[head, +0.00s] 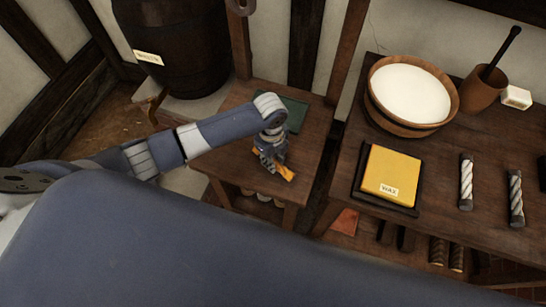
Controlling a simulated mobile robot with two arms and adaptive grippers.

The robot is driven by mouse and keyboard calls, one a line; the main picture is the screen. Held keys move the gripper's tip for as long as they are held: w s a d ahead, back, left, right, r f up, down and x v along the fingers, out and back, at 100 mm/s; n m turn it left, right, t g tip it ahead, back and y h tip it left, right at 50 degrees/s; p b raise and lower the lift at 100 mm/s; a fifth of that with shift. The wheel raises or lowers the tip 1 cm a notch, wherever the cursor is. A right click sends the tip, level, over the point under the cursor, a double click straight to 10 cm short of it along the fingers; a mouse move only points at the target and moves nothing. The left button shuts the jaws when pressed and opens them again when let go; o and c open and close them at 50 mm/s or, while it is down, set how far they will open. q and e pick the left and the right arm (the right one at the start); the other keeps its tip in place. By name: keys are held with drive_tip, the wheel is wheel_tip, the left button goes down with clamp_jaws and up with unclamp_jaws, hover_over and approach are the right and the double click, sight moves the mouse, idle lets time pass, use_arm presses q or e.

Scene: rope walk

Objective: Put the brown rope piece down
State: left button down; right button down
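My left gripper (270,163) points down over the small wooden table (237,97) in the head view. An orange-brown piece (287,174) shows at its fingertips, sticking out to the lower right. The fingers partly hide this piece, so I cannot tell whether it is the brown rope piece, whether they grip it or whether it touches the tabletop. Brown rope-like pieces (438,251) also show low under the right-hand bench. My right gripper is not in view.
A dark green flat item (296,113) lies at the small table's back. The right bench (440,165) holds a wooden tub (447,108), a yellow wax block (391,172), a mortar (481,92) and pale rope pieces (466,183). A barrel (180,45) stands behind my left arm.

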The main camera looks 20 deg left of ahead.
use_arm(q)
drive_tip(key=shift+f, duration=0.2)
drive_tip(key=c, duration=1.3)
unclamp_jaws()
drive_tip(key=shift+r, duration=0.1)
drive_tip(key=shift+a+r, duration=0.2)
drive_tip(key=shift+r, duration=5.9)
